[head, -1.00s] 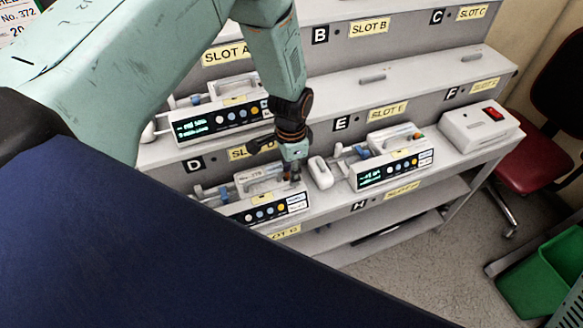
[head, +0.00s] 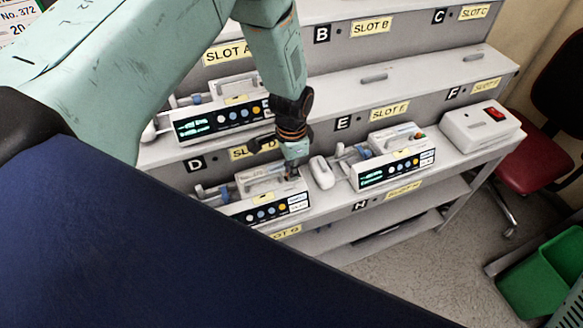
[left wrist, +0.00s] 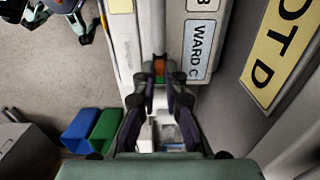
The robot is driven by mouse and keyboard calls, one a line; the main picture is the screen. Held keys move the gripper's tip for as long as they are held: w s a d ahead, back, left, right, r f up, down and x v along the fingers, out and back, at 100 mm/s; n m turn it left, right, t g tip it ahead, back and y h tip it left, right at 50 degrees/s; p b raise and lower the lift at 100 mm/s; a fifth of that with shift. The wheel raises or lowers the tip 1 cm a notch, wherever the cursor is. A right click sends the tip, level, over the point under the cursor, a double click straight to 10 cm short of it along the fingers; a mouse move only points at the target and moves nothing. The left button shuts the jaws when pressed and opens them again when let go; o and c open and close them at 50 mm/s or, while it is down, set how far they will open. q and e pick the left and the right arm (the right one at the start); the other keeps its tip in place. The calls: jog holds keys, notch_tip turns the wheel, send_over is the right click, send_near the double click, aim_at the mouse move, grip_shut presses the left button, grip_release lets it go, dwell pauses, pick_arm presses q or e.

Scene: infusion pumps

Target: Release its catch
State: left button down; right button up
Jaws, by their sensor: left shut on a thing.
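The pump (head: 265,209) at the SLOT D sign is a white box with a dark screen and coloured buttons on its front. Its WARD C label (left wrist: 197,50) shows in the left wrist view. My left gripper (head: 291,173) points down at the right end of this pump's top. In the left wrist view the fingers (left wrist: 160,70) are closed in on a small orange and green catch (left wrist: 160,71). The fingers partly cover the catch, and the head view hides it behind the gripper. My right gripper is in neither view.
Other pumps stand at SLOT A (head: 221,118) and SLOT E (head: 393,168). A white box with a red switch (head: 482,126) stands at SLOT F. A small white rounded object (head: 321,172) stands right of my gripper. Green bins (head: 545,275) and a red chair (head: 525,162) are right.

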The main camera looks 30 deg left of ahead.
aim_at(300, 175)
pick_arm(q)
jog(key=shift+w+d+f+b, duration=0.1)
jog(key=shift+w+d+b, duration=0.45)
jog(key=shift+w, duration=0.15)
jog(key=shift+w+d, duration=0.2)
jog(key=shift+d, duration=0.05)
jog(key=c, duration=1.4)
grip_release()
jog(key=shift+s, duration=0.1)
jog(key=shift+r, duration=0.25)
notch_tip(300, 175, up, 12)
jog(key=shift+f, duration=0.15)
